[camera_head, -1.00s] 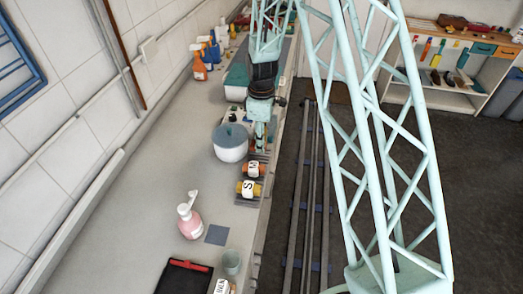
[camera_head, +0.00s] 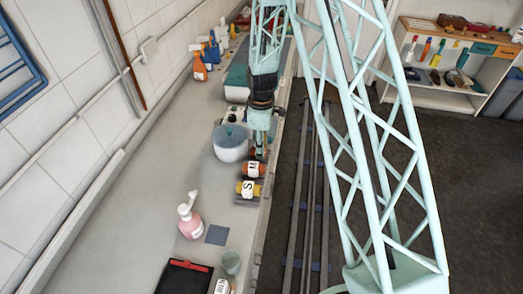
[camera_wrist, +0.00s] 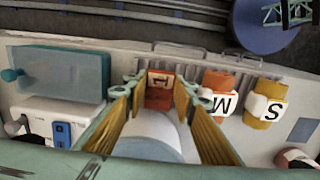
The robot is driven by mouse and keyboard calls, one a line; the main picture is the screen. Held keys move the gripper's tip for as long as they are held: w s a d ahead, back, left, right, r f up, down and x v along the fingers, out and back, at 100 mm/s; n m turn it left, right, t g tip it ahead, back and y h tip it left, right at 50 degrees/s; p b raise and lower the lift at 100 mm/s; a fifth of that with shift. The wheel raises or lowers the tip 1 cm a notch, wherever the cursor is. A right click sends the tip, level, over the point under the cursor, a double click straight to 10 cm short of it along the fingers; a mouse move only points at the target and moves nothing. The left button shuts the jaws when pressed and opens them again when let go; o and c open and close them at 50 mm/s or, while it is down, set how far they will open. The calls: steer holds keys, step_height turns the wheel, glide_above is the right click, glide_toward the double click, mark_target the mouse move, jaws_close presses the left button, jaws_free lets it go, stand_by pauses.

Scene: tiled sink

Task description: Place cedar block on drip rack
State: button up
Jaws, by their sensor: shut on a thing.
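My gripper (camera_wrist: 160,82) is in the middle of the wrist view, its two yellow-brown fingers on either side of an orange-red block-like piece (camera_wrist: 159,98) with a white "L" label. It is shut on this piece; I cannot tell for sure that it is the cedar block. In the head view my gripper (camera_head: 258,150) points down at the counter's right edge, beside the white pot. The piece is mostly hidden there. I cannot clearly identify the drip rack; a blue barred rack (camera_head: 18,62) hangs on the left wall.
A white pot with a blue-grey lid (camera_head: 230,143) stands close by.

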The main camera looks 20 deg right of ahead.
steer(key=shift+f, duration=0.4)
steer(key=o, duration=0.8)
steer(key=shift+r, duration=0.2)
steer(key=shift+r+b, duration=0.45)
steer(key=shift+r, duration=5.55)
steer(key=shift+r, duration=0.15)
